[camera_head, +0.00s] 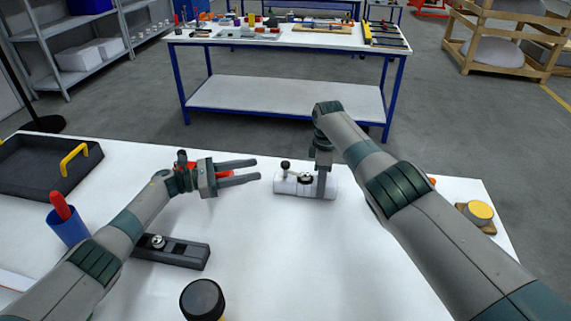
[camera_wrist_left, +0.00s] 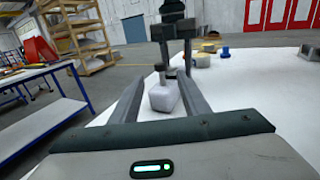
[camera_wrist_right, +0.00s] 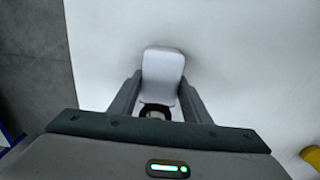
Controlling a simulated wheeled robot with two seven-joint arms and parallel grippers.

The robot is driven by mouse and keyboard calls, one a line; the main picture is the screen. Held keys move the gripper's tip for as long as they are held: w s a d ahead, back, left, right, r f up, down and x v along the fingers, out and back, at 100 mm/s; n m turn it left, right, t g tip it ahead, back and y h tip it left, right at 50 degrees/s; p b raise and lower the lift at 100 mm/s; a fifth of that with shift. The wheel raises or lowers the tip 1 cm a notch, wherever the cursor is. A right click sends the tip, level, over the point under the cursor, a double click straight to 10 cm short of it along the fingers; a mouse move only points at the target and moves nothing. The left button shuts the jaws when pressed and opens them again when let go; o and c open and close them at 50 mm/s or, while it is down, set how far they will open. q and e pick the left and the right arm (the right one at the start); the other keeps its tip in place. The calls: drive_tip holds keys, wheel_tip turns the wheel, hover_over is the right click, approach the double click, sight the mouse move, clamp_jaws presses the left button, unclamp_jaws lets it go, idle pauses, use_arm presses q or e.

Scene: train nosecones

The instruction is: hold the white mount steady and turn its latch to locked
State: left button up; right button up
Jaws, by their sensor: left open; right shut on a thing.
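The white mount (camera_head: 292,187) lies on the white table in front of me, with a latch (camera_head: 298,176) on top that has a lever ending in a dark knob at its left end. My right gripper (camera_head: 321,190) comes down from above and is shut on the mount's right part. In the right wrist view the mount (camera_wrist_right: 163,68) sits between the fingers (camera_wrist_right: 158,98). My left gripper (camera_head: 256,171) is open and empty, left of the mount, its fingers pointing at it. In the left wrist view the mount (camera_wrist_left: 163,98) shows beyond and between the open fingers (camera_wrist_left: 160,85).
A black block with a knob (camera_head: 172,252) lies below my left arm. A dark round cap (camera_head: 203,299) stands at the front. A blue cup (camera_head: 68,226) and a black tray (camera_head: 30,170) are at left. A yellow button (camera_head: 480,212) is at right. The table between the cap and mount is clear.

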sight(286, 163)
use_arm(q)
drive_tip(key=x, duration=1.1)
drive_tip(key=shift+w+d, duration=0.1)
drive_tip(key=shift+d, duration=0.15)
drive_tip(key=shift+c, duration=0.7)
clamp_jaws()
